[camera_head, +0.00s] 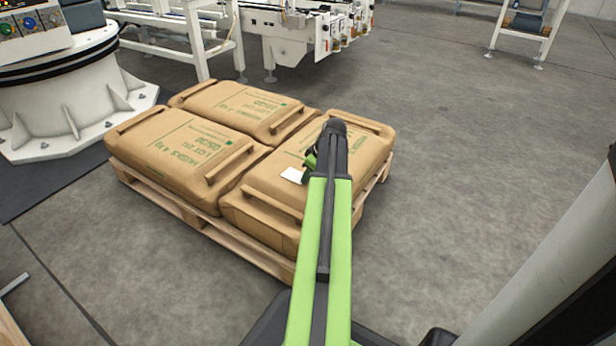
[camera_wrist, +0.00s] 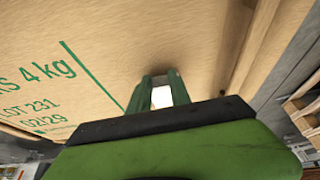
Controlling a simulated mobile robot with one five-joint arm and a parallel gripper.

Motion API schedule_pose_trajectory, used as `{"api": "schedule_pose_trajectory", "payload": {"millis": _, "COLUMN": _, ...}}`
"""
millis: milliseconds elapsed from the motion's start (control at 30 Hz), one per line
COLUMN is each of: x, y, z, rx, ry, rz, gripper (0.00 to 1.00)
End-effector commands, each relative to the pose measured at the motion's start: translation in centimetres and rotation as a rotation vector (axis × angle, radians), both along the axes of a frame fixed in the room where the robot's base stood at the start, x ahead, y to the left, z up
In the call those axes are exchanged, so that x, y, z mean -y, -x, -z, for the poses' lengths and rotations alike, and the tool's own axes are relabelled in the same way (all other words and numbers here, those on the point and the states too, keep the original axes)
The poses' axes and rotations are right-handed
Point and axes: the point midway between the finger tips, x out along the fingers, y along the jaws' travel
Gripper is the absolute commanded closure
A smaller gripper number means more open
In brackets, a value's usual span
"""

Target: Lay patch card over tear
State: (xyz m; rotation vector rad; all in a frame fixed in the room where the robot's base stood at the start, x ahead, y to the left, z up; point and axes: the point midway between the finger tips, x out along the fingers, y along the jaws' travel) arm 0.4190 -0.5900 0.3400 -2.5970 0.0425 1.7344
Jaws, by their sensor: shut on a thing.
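The white patch card (camera_head: 292,175) shows over the top of the right-hand sack (camera_head: 270,190), just left of my arm. In the wrist view, the card (camera_wrist: 162,97) is between the two green fingers of my gripper (camera_wrist: 161,80). My gripper is shut on the card. The fingers are over the tan sack surface (camera_wrist: 130,30). I cannot tell whether the card touches the sack. No tear shows in either view; my arm and gripper cover part of this sack.
The sacks lie on a wooden pallet (camera_head: 238,256). Another sack (camera_head: 185,155) is at the left and one (camera_head: 235,108) at the back. A white round machine base (camera_head: 60,100) stands at the left, and a conveyor (camera_head: 290,30) behind. The floor at the right is clear.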

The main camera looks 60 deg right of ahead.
Motion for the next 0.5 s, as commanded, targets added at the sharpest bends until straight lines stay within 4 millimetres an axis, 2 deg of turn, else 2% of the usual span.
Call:
{"api": "schedule_pose_trajectory", "payload": {"millis": 267, "x": -0.01, "y": -0.01, "z": 0.07, "rx": 0.0, "ry": 0.0, "rz": 0.0, "gripper": 1.0}}
{"api": "schedule_pose_trajectory", "payload": {"millis": 300, "x": -0.01, "y": -0.01, "z": 0.07, "rx": 0.0, "ry": 0.0, "rz": 0.0, "gripper": 0.71}}
{"api": "schedule_pose_trajectory", "payload": {"millis": 433, "x": -0.01, "y": -0.02, "z": 0.07, "rx": 0.0, "ry": 0.0, "rz": 0.0, "gripper": 0.54}}
{"api": "schedule_pose_trajectory", "payload": {"millis": 500, "x": -0.01, "y": -0.02, "z": 0.07, "rx": 0.0, "ry": 0.0, "rz": 0.0, "gripper": 0.51}}
